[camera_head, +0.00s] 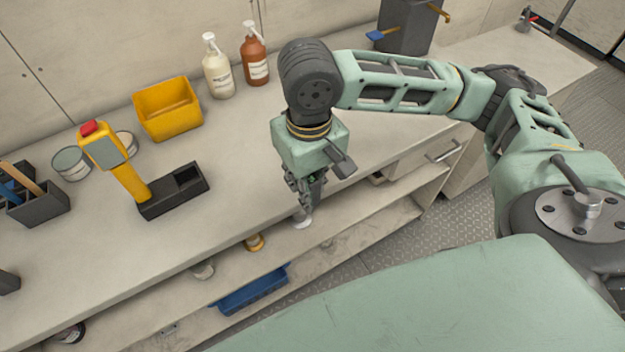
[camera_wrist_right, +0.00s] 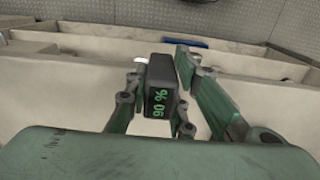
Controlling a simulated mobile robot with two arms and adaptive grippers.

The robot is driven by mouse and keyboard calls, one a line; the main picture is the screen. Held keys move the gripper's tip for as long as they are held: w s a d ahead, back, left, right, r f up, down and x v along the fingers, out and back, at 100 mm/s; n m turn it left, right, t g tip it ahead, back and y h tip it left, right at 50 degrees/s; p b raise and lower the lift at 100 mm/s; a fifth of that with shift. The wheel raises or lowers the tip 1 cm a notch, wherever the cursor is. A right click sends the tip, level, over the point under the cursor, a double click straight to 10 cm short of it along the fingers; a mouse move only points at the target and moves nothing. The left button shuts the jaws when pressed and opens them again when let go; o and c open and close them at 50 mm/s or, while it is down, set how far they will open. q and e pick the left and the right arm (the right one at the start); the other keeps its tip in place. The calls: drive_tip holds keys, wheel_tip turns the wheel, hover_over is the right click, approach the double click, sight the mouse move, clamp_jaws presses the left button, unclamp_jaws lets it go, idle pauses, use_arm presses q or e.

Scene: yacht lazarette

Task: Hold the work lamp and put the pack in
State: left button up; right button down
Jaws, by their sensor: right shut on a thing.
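The work lamp (camera_head: 120,165) stands on the counter at the left in the head view. It has a yellow stem, a grey head with a red cap, and a dark base (camera_head: 175,192) with an open recess at its right end. My right gripper (camera_head: 305,200) points down near the counter's front edge, to the right of the lamp and apart from it. In the wrist view my right gripper (camera_wrist_right: 160,75) is shut on the pack (camera_wrist_right: 160,90), a dark block with green lit digits. In the head view the fingers mostly hide the pack. My left gripper is out of view.
A yellow bin (camera_head: 168,122), a white pump bottle (camera_head: 218,80) and a brown one (camera_head: 255,65) stand behind. Tins (camera_head: 71,163) and a dark tool holder (camera_head: 38,205) are at left. Shelves below hold a blue tray (camera_head: 252,290). Counter between gripper and lamp is clear.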

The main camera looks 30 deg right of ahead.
drive_tip(key=shift+a+r, duration=0.15)
drive_tip(key=shift+r, duration=0.5)
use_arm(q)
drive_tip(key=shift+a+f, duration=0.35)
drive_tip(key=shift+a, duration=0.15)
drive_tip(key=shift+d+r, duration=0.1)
use_arm(e)
drive_tip(key=shift+w, duration=0.1)
use_arm(q)
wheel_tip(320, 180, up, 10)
drive_tip(key=p, duration=1)
use_arm(e)
drive_tip(key=w+a+r+n, duration=0.2)
drive_tip(key=w+a+n, duration=1.7)
drive_tip(key=w, duration=0.1)
wheel_tip(320, 180, down, 5)
drive_tip(key=b, duration=0.5)
drive_tip(key=shift+a+r, duration=0.1)
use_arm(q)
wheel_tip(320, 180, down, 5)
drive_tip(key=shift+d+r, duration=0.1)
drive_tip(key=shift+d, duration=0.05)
use_arm(e)
drive_tip(key=shift+r, duration=0.1)
